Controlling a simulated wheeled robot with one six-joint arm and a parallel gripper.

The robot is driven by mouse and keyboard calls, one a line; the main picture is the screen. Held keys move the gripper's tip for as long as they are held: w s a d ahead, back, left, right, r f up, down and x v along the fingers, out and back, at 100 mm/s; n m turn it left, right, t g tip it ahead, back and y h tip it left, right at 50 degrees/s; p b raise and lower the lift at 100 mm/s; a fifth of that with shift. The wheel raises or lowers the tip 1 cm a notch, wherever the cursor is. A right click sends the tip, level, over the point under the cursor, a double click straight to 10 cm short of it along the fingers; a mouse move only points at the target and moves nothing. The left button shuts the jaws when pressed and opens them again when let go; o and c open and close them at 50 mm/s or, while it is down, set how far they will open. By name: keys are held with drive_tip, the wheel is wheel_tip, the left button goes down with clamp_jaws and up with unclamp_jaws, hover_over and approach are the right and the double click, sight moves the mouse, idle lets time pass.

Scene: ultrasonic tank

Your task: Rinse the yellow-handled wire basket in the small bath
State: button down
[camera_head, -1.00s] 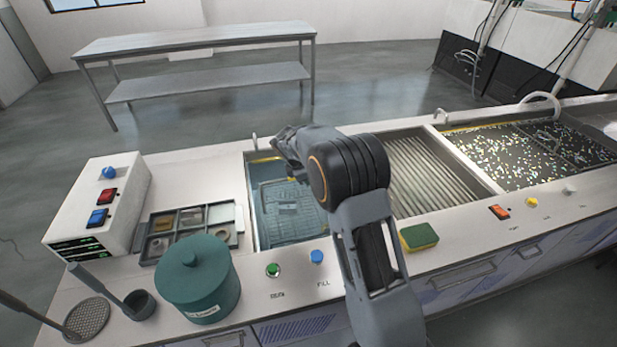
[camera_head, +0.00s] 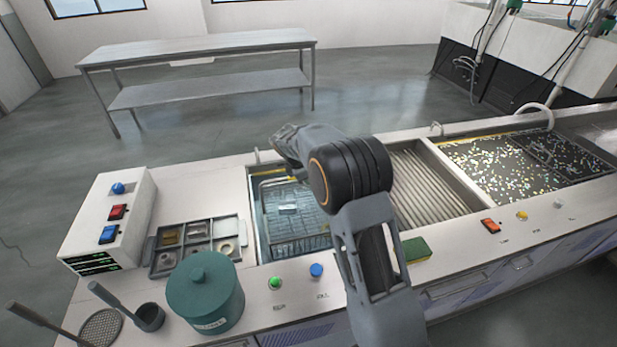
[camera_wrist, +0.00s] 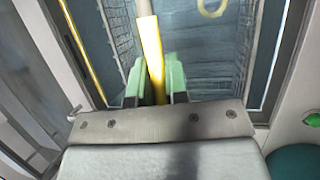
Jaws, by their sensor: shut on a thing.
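The wire basket (camera_head: 298,243) is in the small bath (camera_head: 254,232), the leftmost basin in the head view. A small pale piece (camera_head: 288,209) shows inside the basket. In the wrist view, my gripper (camera_wrist: 155,82) has its green pads shut on the yellow handle (camera_wrist: 151,48). The basket mesh (camera_wrist: 118,25) shows below it. A yellow loop (camera_wrist: 212,9) is at the top of that view. In the head view my gripper is above the back of the bath, and its fingertips are hidden by my arm. I cannot tell the water level around the basket.
A ribbed basin (camera_head: 440,190) and a speckled basin (camera_head: 490,165) lie to the right. A parts tray (camera_head: 155,262), a green lidded pot (camera_head: 205,292) and a white switch box (camera_head: 140,205) stand to the left. A sponge (camera_head: 416,250) lies at the front.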

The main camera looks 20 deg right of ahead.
wheel_tip(320, 180, up, 13)
drive_tip(key=p, duration=0.9)
drive_tip(key=shift+r+p, duration=0.15)
drive_tip(key=shift+p, duration=0.15)
idle(6.0)
